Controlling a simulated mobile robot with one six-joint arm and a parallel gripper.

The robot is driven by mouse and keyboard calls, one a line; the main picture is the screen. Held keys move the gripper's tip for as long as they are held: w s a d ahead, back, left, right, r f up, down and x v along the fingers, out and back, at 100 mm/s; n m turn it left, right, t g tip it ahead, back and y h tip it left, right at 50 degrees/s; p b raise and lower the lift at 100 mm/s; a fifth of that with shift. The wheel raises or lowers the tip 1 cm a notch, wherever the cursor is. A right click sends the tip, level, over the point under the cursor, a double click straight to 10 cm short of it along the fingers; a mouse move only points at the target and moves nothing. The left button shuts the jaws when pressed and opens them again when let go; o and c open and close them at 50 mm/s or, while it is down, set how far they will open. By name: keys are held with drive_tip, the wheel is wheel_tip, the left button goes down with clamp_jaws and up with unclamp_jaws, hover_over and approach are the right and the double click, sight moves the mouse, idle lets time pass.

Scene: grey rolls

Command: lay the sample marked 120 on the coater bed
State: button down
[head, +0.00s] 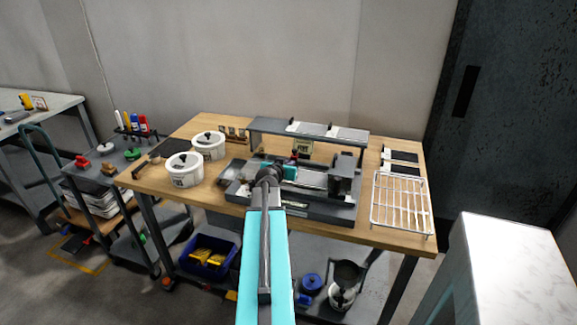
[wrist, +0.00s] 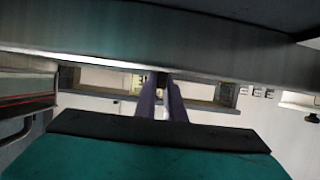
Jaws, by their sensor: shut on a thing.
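The coater (head: 290,207) is a low grey machine in the middle of the wooden bench, with a pale flat bed (head: 313,178). My gripper (head: 294,157) is over its back part, just in front of the raised grey shelf. In the wrist view, my two dark fingers (wrist: 162,98) are close together, shut on a small dark thing (wrist: 161,78) at their tips. I cannot tell what it is. Pale flat pieces lie on the shelf; dark flat pieces (head: 401,155) lie at the bench's right. I cannot read 120 on any of them.
The raised grey shelf (head: 262,125) stands close behind the coater; a grey slab crosses the wrist view close above my fingers. White tubs (head: 184,170) stand at the left. A wire rack (head: 401,203) lies at the right. A white-topped block (head: 520,265) is at the near right.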

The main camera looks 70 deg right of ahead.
drive_tip(key=shift+f, duration=0.1)
idle(0.3)
drive_tip(key=c, duration=1.8)
unclamp_jaws()
drive_tip(key=shift+o, duration=0.2)
drive_tip(key=shift+a, duration=0.2)
drive_tip(key=shift+b+v, duration=1.1)
drive_tip(key=shift+v, duration=3.1)
drive_tip(key=shift+d+r+p, duration=0.15)
drive_tip(key=shift+r+p, duration=0.1)
drive_tip(key=shift+p, duration=0.95)
drive_tip(key=a+p, duration=0.1)
drive_tip(key=p, duration=0.4)
drive_tip(key=shift+r+p, duration=0.3)
drive_tip(key=shift+p, duration=0.1)
drive_tip(key=p+v, duration=0.3)
drive_tip(key=p, duration=0.9)
drive_tip(key=shift+a, duration=0.3)
